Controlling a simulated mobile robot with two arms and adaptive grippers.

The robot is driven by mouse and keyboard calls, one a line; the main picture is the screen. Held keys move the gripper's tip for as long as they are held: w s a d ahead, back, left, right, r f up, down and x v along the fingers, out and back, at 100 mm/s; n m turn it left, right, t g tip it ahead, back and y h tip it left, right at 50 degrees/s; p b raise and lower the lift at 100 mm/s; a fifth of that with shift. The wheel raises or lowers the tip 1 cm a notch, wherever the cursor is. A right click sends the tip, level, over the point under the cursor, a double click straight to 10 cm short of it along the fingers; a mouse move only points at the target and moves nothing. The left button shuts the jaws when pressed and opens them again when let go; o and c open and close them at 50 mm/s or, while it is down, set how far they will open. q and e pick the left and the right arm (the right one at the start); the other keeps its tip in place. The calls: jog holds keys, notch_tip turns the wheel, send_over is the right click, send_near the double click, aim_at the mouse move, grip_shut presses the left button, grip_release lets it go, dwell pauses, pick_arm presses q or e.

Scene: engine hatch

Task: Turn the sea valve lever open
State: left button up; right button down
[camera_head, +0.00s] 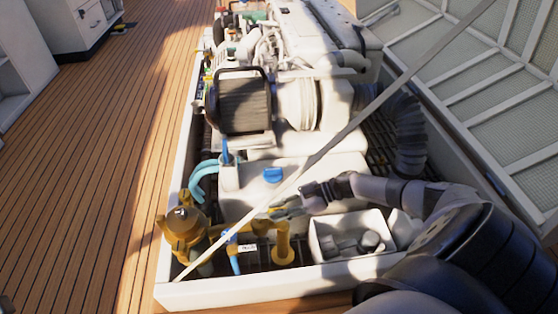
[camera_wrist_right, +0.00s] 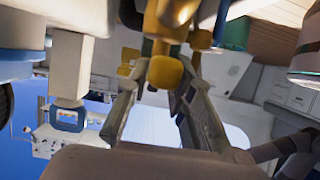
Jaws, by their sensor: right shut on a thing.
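Yellow valve piping (camera_head: 283,242) stands at the near end of the engine hatch, beside a yellow rounded housing (camera_head: 184,228). A blue handle-like part (camera_head: 233,256) sits on this piping, next to a small white label. My right gripper (camera_head: 284,207) reaches in from the right, just above the piping. In the wrist view its fingers (camera_wrist_right: 160,88) flank a yellow block-like part (camera_wrist_right: 165,72), on which they are shut. I cannot tell whether this part is the valve lever's end; the fingertips partly hide it. My left gripper is not in view.
A white tank with a blue cap (camera_head: 272,175) lies behind. A thin pale strut (camera_head: 350,125) crosses diagonally over the hatch.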

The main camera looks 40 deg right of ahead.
jog(key=shift+w+d, duration=0.1)
jog(key=c, duration=1.4)
grip_release()
jog(key=shift+s+d+r, duration=0.1)
jog(key=shift+s+d, duration=0.15)
jog(key=shift+d, duration=0.1)
jog(key=v, duration=1.1)
jog(key=shift+r, duration=0.1)
